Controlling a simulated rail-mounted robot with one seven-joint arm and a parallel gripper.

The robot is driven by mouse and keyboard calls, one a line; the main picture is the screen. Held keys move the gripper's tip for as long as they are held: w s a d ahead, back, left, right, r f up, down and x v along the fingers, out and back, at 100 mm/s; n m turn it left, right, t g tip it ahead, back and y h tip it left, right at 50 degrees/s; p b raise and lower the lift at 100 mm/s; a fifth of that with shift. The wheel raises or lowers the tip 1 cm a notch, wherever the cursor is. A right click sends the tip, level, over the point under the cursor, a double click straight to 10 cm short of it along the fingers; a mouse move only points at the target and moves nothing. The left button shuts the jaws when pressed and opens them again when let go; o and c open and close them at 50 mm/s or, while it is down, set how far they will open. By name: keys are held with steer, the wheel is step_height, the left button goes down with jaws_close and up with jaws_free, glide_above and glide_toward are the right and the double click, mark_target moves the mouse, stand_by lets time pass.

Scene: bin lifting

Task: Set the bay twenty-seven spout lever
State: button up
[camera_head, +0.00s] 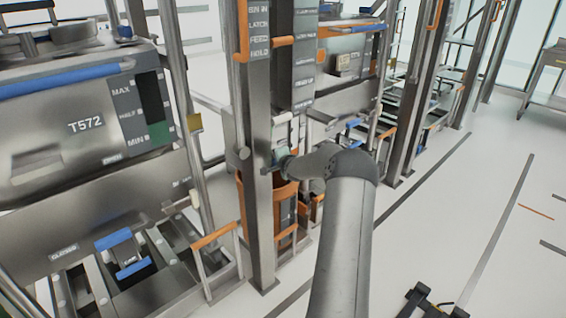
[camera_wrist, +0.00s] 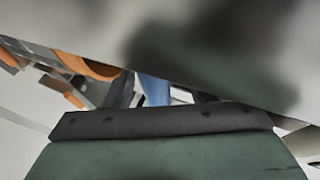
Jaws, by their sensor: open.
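My gripper (camera_head: 281,158) is at the end of my grey arm, beside a steel upright in the middle of the head view. The upright and arm partly hide it, and its fingers cannot be made out there. No bay twenty-seven label is readable.
A grey machine marked T572 (camera_head: 60,135) stands left, with a blue-handled tray (camera_head: 122,255) below. An orange bin (camera_head: 285,200) stands behind the steel upright (camera_head: 258,220). A large grey surface (camera_wrist: 230,50) crosses close above my gripper. The floor (camera_head: 460,210) at right is mostly clear.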

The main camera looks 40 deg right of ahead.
steer(key=p+v, duration=0.2)
steer(key=v, duration=1.5)
steer(key=shift+a+r, duration=0.1)
